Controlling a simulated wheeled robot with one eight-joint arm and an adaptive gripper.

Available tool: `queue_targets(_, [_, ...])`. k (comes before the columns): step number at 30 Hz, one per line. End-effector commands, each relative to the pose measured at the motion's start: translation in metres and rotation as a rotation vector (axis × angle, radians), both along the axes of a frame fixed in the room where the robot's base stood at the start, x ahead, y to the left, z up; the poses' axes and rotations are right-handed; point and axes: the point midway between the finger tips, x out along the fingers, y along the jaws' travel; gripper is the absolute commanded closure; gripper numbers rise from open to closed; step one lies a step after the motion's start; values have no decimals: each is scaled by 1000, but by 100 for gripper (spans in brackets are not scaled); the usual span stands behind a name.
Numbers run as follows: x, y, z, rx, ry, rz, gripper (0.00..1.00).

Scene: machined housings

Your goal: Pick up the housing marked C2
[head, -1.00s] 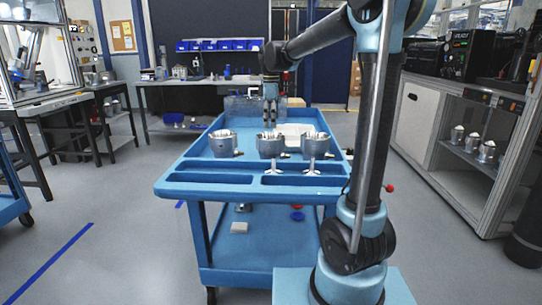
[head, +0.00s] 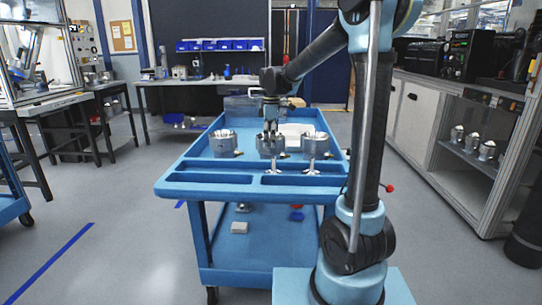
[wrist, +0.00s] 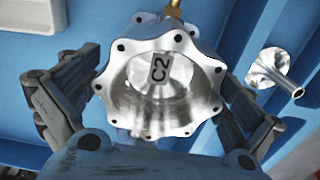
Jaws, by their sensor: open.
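The housing marked C2 (wrist: 128,98) is a shiny metal cup with a scalloped, bolt-holed flange. Its C2 label shows inside the bore in the wrist view, and a brass fitting sticks out at the top. In the head view it is the middle housing (head: 264,147) on the blue cart. My gripper (wrist: 158,128) is open, with one finger on each side of the housing in the wrist view. In the head view my gripper (head: 270,132) points down right over the middle housing. I cannot tell whether the fingers touch it.
Similar housings stand on the cart to the left (head: 222,144) and right (head: 316,146). A metal flanged stem (wrist: 268,68) lies near the right finger. A white tray (head: 296,129) sits behind. The cart's front rim (head: 245,190) is nearest me.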

Motion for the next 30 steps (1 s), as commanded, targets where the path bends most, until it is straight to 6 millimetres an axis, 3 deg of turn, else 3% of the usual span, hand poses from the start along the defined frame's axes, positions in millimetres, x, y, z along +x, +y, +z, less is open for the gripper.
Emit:
queue_targets(2, [0, 0, 0, 0, 0, 0, 0])
queue_targets(9, [0, 0, 0, 0, 0, 0, 54])
queue_targets(12, [0, 1, 1, 0, 0, 2, 72])
queue_targets(23, [-1, 1, 7, 0, 0, 2, 72])
queue_targets(30, [0, 1, 40, 0, 0, 1, 72])
